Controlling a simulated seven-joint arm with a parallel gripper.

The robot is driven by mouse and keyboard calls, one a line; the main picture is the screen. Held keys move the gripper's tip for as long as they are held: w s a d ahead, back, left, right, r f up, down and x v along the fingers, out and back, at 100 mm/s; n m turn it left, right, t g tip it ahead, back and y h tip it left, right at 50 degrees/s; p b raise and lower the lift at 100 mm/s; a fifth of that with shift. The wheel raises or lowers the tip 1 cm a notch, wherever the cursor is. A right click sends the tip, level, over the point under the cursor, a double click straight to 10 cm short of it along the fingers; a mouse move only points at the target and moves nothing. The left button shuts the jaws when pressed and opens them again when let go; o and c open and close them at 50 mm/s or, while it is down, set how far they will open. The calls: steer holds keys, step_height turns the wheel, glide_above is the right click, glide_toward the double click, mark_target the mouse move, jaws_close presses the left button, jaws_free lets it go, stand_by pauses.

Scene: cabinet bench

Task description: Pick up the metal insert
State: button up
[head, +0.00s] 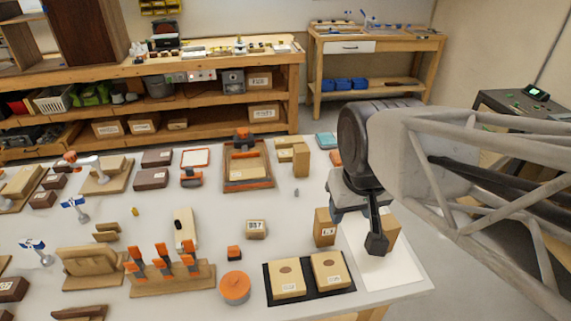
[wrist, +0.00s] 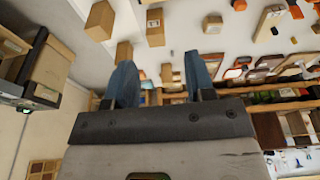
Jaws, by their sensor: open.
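I cannot pick out the metal insert with certainty. A tiny grey piece (head: 297,192) stands on the pale table in the head view, near the middle; it is too small to identify. My gripper (head: 376,242) is above the table's right end, to the right of that piece, over a white sheet (head: 405,268). One dark finger points down in front of a wooden block (head: 393,231); the other finger is not clearly seen there. In the wrist view my gripper (wrist: 162,72) has its two blue-grey fingers spread apart with nothing held between them.
A tall wooden block (head: 325,228) stands just left of my gripper. A black tray (head: 318,292) with two wooden blocks lies at the front. An orange round piece (head: 235,287) and a small labelled block (head: 256,229) are further left. Wooden fixtures crowd the left side.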

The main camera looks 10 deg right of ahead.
steer(key=w+f+n, duration=0.2)
steer(key=w+n, duration=0.2)
steer(key=w, duration=0.6)
steer(key=n+g+y, duration=0.1)
steer(key=n+g, duration=0.1)
steer(key=n, duration=1)
glide_above(297, 193)
steer(key=d, duration=0.1)
step_height(297, 193, down, 23)
steer(key=shift+w+d+f, duration=0.15)
steer(key=shift+w+f, duration=0.05)
steer(key=shift+w, duration=0.2)
steer(key=shift+f, duration=1.3)
steer(key=shift+a, duration=0.2)
